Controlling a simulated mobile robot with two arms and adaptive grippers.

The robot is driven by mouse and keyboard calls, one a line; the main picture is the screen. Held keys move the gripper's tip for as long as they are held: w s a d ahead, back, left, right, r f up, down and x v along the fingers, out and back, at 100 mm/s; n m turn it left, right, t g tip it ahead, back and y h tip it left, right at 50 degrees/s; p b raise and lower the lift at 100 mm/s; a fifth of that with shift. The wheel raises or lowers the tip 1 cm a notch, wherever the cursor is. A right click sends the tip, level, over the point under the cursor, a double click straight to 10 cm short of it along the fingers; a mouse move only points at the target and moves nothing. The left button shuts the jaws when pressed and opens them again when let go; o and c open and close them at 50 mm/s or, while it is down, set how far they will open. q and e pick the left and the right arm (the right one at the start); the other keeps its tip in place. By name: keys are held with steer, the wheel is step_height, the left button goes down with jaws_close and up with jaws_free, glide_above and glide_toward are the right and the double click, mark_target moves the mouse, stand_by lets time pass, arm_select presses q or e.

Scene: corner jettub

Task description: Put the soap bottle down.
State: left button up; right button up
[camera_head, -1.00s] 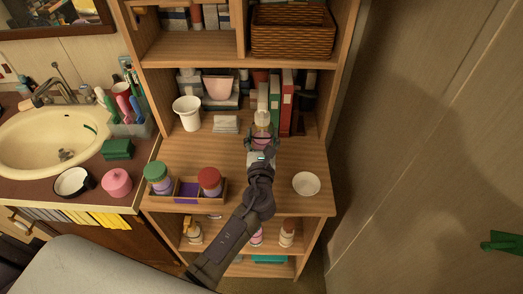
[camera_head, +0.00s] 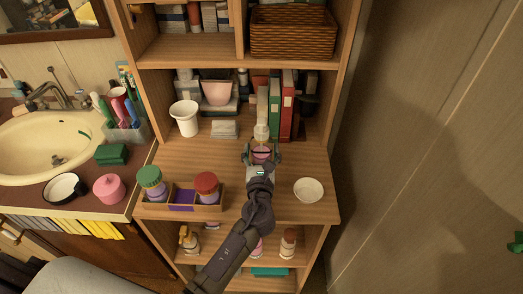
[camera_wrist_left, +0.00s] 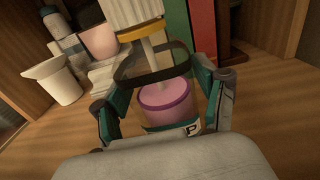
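The soap bottle (camera_head: 262,152) is clear with pink soap and a pale pump top. It appears upright on the wooden shelf board (camera_head: 225,160), in front of the books. In the left wrist view the bottle (camera_wrist_left: 166,103) is between the two teal-padded fingers of my left gripper (camera_wrist_left: 165,108). The fingers are spread, and a gap seems to show beside the pink part. In the head view my left gripper (camera_head: 262,155) has a finger on each side of the bottle. The bottle's base is partly hidden by the gripper. My right gripper does not show.
A small white bowl (camera_head: 308,189) lies right of my arm. A wooden caddy (camera_head: 182,209) with two jars stands left. A white cup (camera_head: 186,118), folded cloth (camera_head: 224,129) and red and green binders (camera_head: 287,106) stand behind. The board between is clear.

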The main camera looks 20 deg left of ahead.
arm_select(q)
steer(key=shift+o, duration=0.5)
steer(key=shift+r, duration=0.25)
steer(key=v, duration=1)
steer(key=shift+s+f+b, duration=0.15)
steer(key=shift+s+b, duration=0.2)
steer(key=shift+b, duration=0.05)
steer(key=shift+s+d, duration=0.2)
steer(key=shift+s, duration=0.45)
